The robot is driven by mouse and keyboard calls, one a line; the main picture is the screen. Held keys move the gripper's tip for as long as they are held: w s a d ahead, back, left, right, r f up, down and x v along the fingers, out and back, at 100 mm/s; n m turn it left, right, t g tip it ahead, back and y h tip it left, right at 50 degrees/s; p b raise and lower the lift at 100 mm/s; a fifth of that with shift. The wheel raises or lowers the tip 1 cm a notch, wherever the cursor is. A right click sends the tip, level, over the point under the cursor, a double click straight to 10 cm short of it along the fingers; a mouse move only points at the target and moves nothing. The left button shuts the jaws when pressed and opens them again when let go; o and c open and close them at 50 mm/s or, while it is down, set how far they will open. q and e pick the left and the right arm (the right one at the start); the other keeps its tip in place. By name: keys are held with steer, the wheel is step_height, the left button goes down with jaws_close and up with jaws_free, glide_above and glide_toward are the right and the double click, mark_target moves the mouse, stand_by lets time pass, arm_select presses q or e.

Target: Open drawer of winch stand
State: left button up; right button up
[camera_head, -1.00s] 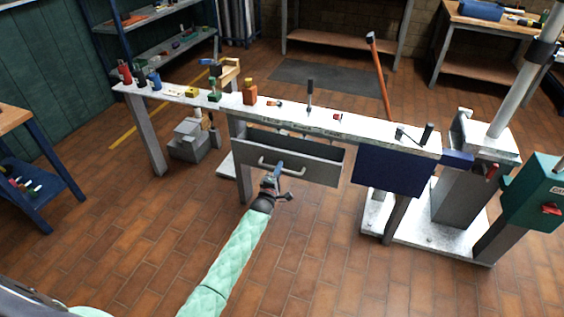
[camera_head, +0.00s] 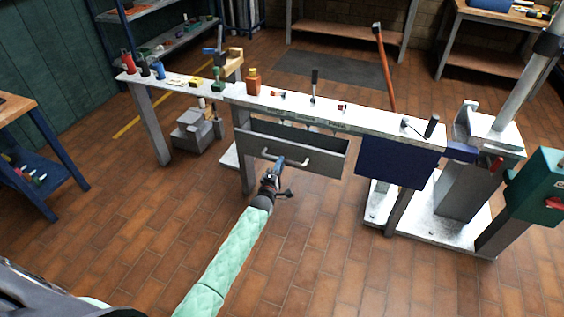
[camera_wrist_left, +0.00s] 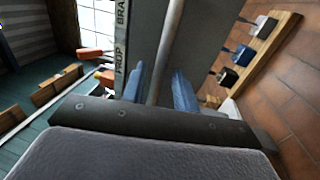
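The winch stand is a long bench with a pale worn top (camera_head: 380,123). Its grey drawer (camera_head: 325,163) hangs below the top and stands partly out, with dark inside space showing above its front. A pale bar handle (camera_head: 297,161) is on the drawer front; the bar also shows in the left wrist view (camera_wrist_left: 168,45). My left gripper (camera_head: 279,162) is at the left part of the handle. In the left wrist view its blue fingers (camera_wrist_left: 158,88) stand apart, one on each side of the bar, with gaps visible. My right gripper is not in view.
A blue panel (camera_head: 398,163) hangs right of the drawer. Bottles and small tools, such as an orange bottle (camera_head: 253,84), stand on the bench top. A grey column (camera_head: 468,185) and teal box (camera_head: 535,190) are at the right. The tiled floor (camera_head: 320,245) in front is clear.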

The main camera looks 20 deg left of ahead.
arm_select(q)
steer(key=shift+s+a+f, duration=0.1)
steer(key=shift+s+f, duration=0.15)
steer(key=shift+s, duration=1)
steer(key=shift+s+f, duration=0.25)
steer(key=shift+s, duration=1)
